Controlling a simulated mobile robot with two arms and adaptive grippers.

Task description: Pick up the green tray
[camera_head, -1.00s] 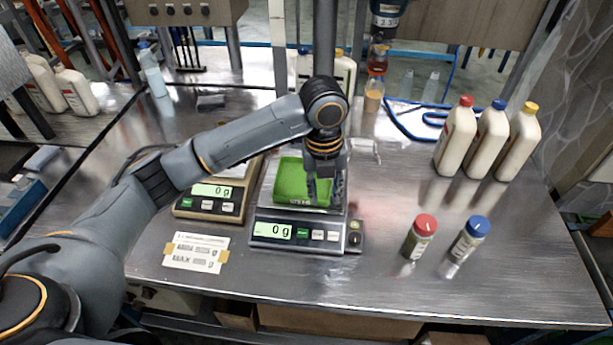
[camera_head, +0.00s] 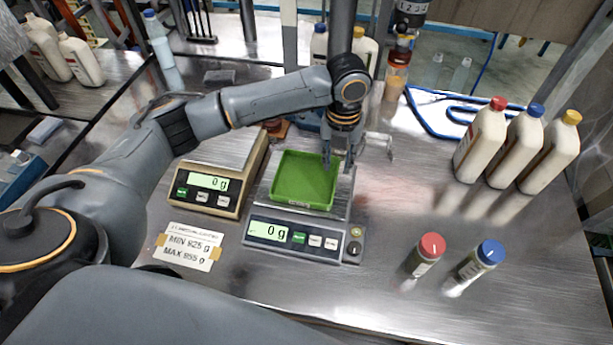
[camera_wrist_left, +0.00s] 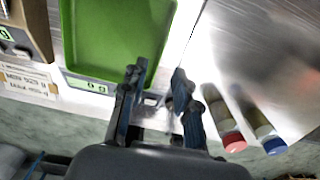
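The green tray (camera_head: 303,181) lies on the pan of the right-hand scale (camera_head: 298,236), which reads 0 g. My left gripper (camera_head: 338,163) is at the tray's right edge in the head view, and its fingers point down. In the left wrist view the green tray (camera_wrist_left: 115,35) fills the upper left. The two fingers of my left gripper (camera_wrist_left: 158,78) are apart, near the tray's corner, with nothing clearly gripped between them. I cannot tell whether a finger touches the rim. My right gripper is out of view.
A second scale (camera_head: 212,186) stands just left, with a paper label (camera_head: 188,247) in front. Two small capped jars, red-lidded (camera_head: 424,255) and blue-lidded (camera_head: 474,266), stand to the right. Several cream bottles (camera_head: 481,142) stand behind them. Bare metal table lies between.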

